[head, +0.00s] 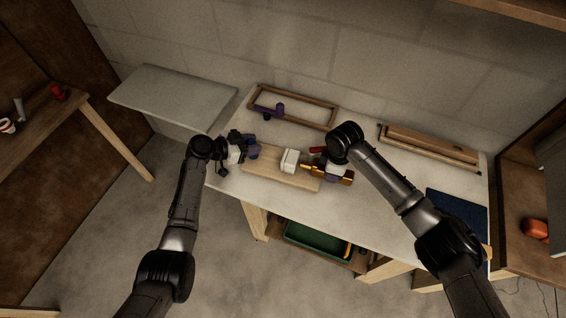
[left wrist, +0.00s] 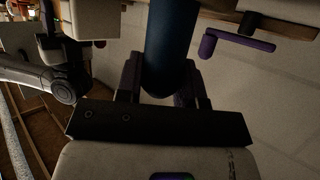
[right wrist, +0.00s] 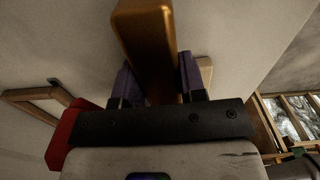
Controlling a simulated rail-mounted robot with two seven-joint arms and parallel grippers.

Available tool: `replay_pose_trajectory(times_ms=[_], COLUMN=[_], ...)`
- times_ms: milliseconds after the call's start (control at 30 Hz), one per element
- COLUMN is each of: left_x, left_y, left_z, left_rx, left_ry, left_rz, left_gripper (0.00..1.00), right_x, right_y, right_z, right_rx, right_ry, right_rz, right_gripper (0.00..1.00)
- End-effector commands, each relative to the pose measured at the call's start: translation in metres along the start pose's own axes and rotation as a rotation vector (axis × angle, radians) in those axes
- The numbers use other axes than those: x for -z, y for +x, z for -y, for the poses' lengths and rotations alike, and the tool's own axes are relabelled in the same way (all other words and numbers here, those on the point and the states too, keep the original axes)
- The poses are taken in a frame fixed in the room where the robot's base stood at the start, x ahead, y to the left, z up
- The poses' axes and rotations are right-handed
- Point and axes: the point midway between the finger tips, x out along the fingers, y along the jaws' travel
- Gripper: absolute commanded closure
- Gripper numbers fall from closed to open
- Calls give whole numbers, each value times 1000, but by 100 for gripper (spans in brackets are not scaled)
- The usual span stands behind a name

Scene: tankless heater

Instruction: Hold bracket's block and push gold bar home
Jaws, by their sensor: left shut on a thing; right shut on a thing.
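A white block (head: 290,160) stands on a pale wooden board (head: 265,174) in the middle of the bench. My left gripper (head: 246,152) is at the board's left end, shut on a dark blue rounded piece (left wrist: 172,50). A pale block (left wrist: 95,18) shows at the upper left of the left wrist view. My right gripper (head: 335,170) is shut on the gold bar (right wrist: 147,45), right of the white block. The bar's right end (head: 347,178) shows past the gripper. Whether its left end touches the block is not clear.
A red piece (head: 317,150) lies close to my right gripper. A wooden frame (head: 322,103) with a purple tool (head: 270,111) is behind. Wooden strips (head: 430,147) lie at the back right, a dark blue mat (head: 456,208) at the right. The bench front is mostly clear.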

Motion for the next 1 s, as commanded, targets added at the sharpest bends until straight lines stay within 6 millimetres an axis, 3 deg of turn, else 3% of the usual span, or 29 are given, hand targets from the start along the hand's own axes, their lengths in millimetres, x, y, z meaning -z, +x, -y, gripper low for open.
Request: replay_pose_trajectory(times_ms=[1000], left_x=[-3], left_y=[0], left_z=[0], left_rx=[0], left_ry=[-2], left_rz=[5], left_gripper=[100], right_x=[15], right_y=[0], right_z=[0], right_rx=[0], right_ry=[0], right_rz=[-1], right_gripper=[95])
